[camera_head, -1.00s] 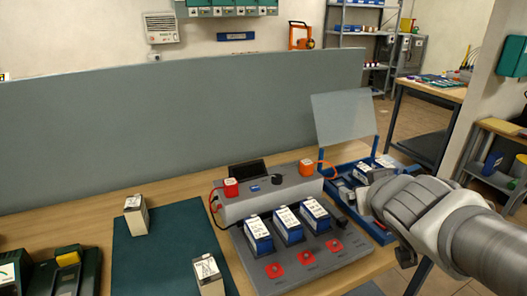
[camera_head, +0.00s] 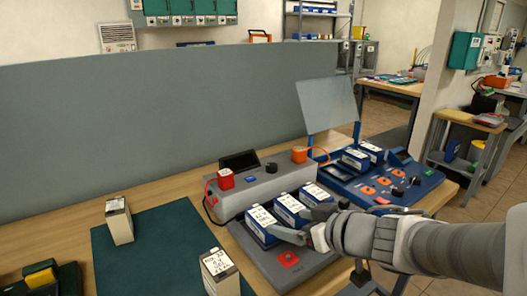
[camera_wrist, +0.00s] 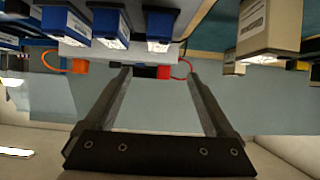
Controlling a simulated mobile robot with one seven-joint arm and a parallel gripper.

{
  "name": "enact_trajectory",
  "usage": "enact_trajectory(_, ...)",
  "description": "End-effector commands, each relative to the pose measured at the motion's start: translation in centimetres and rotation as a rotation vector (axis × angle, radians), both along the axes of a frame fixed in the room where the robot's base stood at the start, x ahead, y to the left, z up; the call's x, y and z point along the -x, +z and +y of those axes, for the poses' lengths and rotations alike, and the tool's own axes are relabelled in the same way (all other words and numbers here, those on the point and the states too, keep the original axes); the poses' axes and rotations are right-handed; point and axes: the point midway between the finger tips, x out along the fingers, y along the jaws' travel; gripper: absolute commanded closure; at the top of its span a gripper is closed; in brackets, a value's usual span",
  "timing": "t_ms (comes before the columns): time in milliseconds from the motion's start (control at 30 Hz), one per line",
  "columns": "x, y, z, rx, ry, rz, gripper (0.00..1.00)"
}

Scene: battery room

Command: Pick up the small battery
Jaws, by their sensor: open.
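Several blue batteries with white labelled tops stand in a row on a grey charger, among them the left one (camera_head: 262,225) and the middle one (camera_head: 291,209). Two beige batteries stand on a green mat, one at the back (camera_head: 119,221) and one at the front (camera_head: 219,273). I cannot tell which battery is the small one. My gripper (camera_head: 300,223) is at the front of the blue row; contact is unclear. In the wrist view my gripper (camera_wrist: 160,76) is open, with nothing held between its fingers.
A grey box (camera_head: 262,187) with red and orange terminals stands behind the row. A blue station (camera_head: 345,184) with more batteries and a raised panel is to the right. A grey partition (camera_head: 150,130) closes the back. The green mat (camera_head: 165,255) has free room.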

Motion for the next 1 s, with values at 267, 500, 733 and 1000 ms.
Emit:
enact_trajectory(267,-1.8,-0.8,1.2,-0.001,0.0,0.005,0.11)
enact_trajectory(500,-3.0,-1.6,2.1,-0.001,0.0,0.005,0.11)
enact_trajectory(733,-5.8,-4.4,3.9,0.002,0.0,0.001,0.11)
enact_trajectory(1000,-8.4,-5.7,5.7,0.002,-0.001,-0.002,0.11)
